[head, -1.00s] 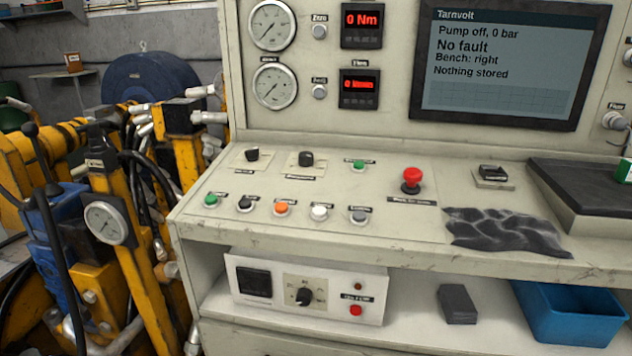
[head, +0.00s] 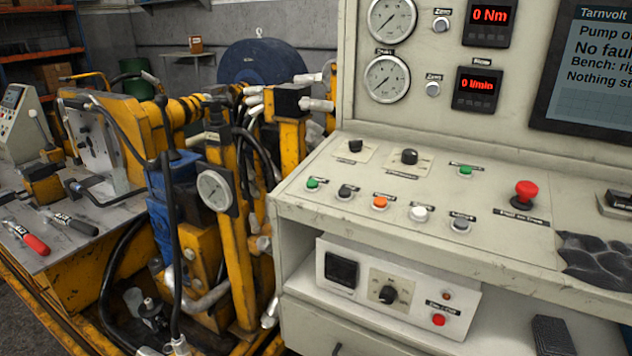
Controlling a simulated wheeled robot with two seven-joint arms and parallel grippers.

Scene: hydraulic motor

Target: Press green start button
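A green button (head: 313,184) sits at the left end of the front row on the sloped console (head: 330,215). A second green item, a button or lamp (head: 465,171), sits further back, right of two black knobs. Their labels are too small to read. The screen (head: 600,65) at upper right is partly cut off; its readable words include "Tarnvolt", "No fau" and "Nothing st". Neither of my grippers shows in the head view.
A red mushroom button (head: 525,193) stands on the console's right. A yellow hydraulic rig with a gauge (head: 214,190) and hoses stands close left of the console. A bench with red-handled clamp (head: 30,238) is further left.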

